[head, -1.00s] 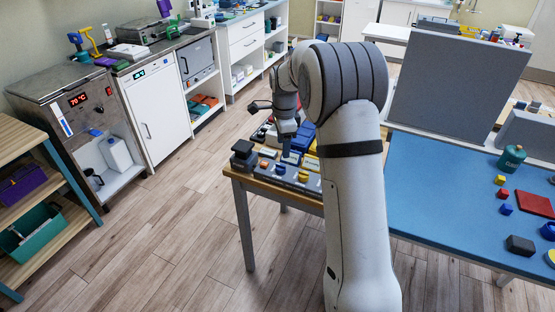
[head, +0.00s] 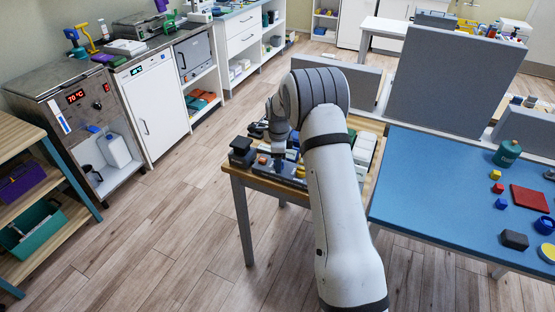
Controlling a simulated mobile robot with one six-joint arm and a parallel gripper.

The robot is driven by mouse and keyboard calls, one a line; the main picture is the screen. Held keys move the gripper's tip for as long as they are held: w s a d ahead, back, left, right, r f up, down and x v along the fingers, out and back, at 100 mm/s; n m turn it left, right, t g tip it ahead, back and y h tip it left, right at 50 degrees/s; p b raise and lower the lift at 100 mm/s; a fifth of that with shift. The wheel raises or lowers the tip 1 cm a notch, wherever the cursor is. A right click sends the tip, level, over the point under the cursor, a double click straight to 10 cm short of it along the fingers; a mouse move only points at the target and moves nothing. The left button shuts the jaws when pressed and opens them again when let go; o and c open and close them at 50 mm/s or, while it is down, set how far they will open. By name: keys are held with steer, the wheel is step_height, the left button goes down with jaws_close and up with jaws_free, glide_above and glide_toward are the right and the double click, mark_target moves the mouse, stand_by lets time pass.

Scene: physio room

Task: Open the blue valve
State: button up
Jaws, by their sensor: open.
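A grey base with small coloured knobs (head: 289,179) lies near the front of the wooden table. An orange knob (head: 262,160) shows at its left. A blue knob, likely the blue valve, is mostly hidden behind my gripper. My gripper (head: 279,160) points down over this base, beside the orange knob. Its fingers are small and dark here; it looks open, with nothing seen held. I cannot tell whether it touches the blue knob, nor how that knob is turned.
A dark block (head: 242,152) stands at the table's left corner, close to my gripper. White boxes (head: 364,148) lie right of my arm. A blue-topped table (head: 420,190) with a grey screen (head: 440,85) stands right. The wooden floor (head: 170,240) at left is clear.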

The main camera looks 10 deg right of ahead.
steer(key=shift+c, duration=0.4)
steer(key=shift+a, duration=0.1)
steer(key=c, duration=0.9)
steer(key=n+b, duration=0.1)
steer(key=n, duration=0.2)
steer(key=shift+b, duration=0.35)
steer(key=n+b, duration=0.1)
steer(key=n, duration=0.4)
steer(key=shift+w+r+n+b, duration=0.1)
steer(key=shift+n+b, duration=0.2)
steer(key=shift+b, duration=0.05)
steer(key=n+b, duration=0.1)
steer(key=n, duration=0.8)
steer(key=shift+r, duration=0.1)
